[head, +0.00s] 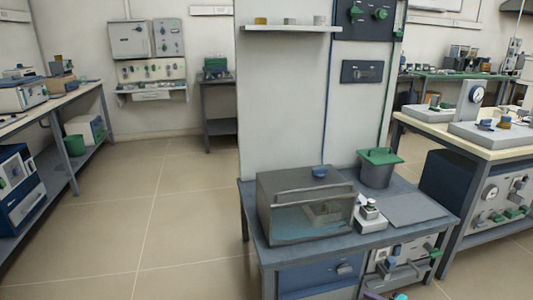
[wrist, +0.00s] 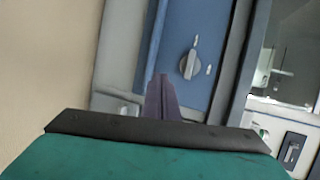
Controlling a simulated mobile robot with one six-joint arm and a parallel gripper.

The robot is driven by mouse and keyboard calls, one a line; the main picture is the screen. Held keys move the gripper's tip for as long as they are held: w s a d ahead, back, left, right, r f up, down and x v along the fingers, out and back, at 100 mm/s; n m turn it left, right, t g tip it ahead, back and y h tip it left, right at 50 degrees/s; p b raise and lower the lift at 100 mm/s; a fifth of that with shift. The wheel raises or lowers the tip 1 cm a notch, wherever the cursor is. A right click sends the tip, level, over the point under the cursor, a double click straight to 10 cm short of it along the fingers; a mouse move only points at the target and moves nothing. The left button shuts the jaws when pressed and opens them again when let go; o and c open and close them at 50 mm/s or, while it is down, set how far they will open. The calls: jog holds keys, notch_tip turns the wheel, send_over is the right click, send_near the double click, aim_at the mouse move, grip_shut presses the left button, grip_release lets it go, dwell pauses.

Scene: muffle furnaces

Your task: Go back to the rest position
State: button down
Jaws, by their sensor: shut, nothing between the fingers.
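My gripper (wrist: 161,80) shows in the wrist view as narrow purple-grey fingers, closed together and empty, rising beyond a dark bar and a teal body. The fingers point toward a blue panel (wrist: 190,30) with a grey knob (wrist: 190,65); I cannot tell whether they touch it.
The grey-blue bench (head: 257,228) holds a clear-fronted box (head: 300,215), a grey pot with green lid (head: 377,172) and a flat grey plate (head: 415,208). Knobs and handles jut from its front. Another bench (head: 470,150) stands right. Floor (head: 150,220) at left is clear.

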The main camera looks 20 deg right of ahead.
jog(key=w+a+r+n+g+y+p, duration=0.2)
jog(key=w+a+p, duration=0.15)
jog(key=a, duration=0.75)
jog(key=w+a+r+n+g+y+p, duration=0.1)
jog(key=w+a+n+g+y+p, duration=0.2)
jog(key=a, duration=0.8)
jog(key=s+a+r+n+g+p, duration=0.1)
jog(key=s+a+g+p, duration=0.15)
jog(key=a, duration=0.45)
jog(key=s+a+r+n+g+p, duration=0.1)
jog(key=s+a+n+p, duration=0.15)
jog(key=a, duration=0.55)
jog(key=s+a+r+n+g+p, duration=0.1)
jog(key=s+a+g+p, duration=0.1)
jog(key=a+p, duration=0.35)
jog(key=s+a+r+n+g+h+p, duration=0.1)
jog(key=s+a+n+g+h+p, duration=0.15)
jog(key=s+a, duration=0.45)
jog(key=s+a+r+n+g+h+p, duration=0.15)
jog(key=s+a+g+p, duration=0.3)
jog(key=s, duration=0.45)
jog(key=s+d+r+n+g+h+p, duration=0.1)
jog(key=s+d+h, duration=0.4)
jog(key=s+d, duration=0.3)
jog(key=shift+s+d+r+n, duration=0.2)
jog(key=shift+d+r+n, duration=0.2)
jog(key=shift+d, duration=0.25)
